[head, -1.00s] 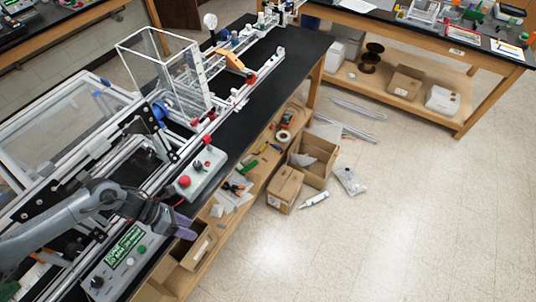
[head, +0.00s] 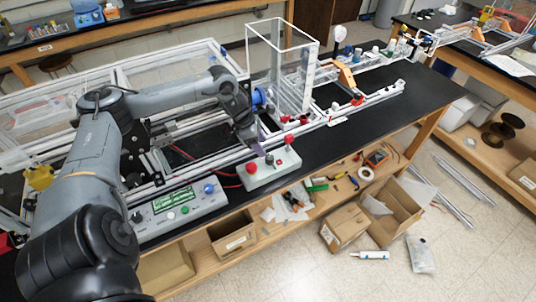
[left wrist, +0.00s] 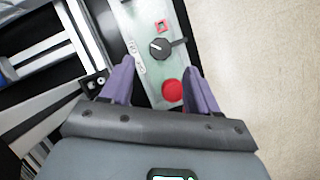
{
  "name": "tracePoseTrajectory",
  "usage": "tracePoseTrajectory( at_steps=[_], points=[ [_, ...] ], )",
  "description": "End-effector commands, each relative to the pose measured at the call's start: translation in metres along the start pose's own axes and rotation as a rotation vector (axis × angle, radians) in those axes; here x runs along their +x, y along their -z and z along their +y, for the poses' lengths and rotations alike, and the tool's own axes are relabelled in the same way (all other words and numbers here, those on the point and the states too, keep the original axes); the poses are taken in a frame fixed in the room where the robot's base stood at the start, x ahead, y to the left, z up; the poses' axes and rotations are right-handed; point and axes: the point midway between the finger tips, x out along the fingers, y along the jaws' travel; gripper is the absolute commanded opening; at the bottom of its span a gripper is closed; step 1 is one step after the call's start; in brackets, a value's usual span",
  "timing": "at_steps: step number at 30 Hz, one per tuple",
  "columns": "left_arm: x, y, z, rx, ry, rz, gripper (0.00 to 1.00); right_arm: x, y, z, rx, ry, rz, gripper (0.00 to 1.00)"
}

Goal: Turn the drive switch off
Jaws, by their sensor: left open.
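A small pale control box (head: 262,176) stands at the front edge of the black bench. My left gripper (head: 261,148) is above this box. Its purple fingers are open and empty, one on each side of the box in the left wrist view (left wrist: 158,68), with the knob beyond the tips. My right gripper is not in view.
A grey control box with a green display (head: 178,205) stands to the left. Aluminium rails and a clear enclosure (head: 282,65) stand behind. Cardboard boxes (head: 391,210) sit low to the right. Open black bench top (head: 390,125) lies right of the small box.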

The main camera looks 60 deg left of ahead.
Motion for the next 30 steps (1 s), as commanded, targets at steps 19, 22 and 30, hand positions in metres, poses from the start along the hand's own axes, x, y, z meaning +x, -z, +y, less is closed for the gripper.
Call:
tracePoseTrajectory(
  at_steps=[19,22,30],
  points=[
    [0.066,0.0,-0.001,0.002,0.0,0.001,0.6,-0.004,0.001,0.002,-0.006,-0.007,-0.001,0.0],
    [0.066,0.0,-0.001,0.002,0.0,0.001,0.6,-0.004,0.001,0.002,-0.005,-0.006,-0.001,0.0],
    [0.066,0.0,-0.001,0.002,0.0,0.001,0.41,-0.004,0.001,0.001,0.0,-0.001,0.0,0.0]
  ],
)
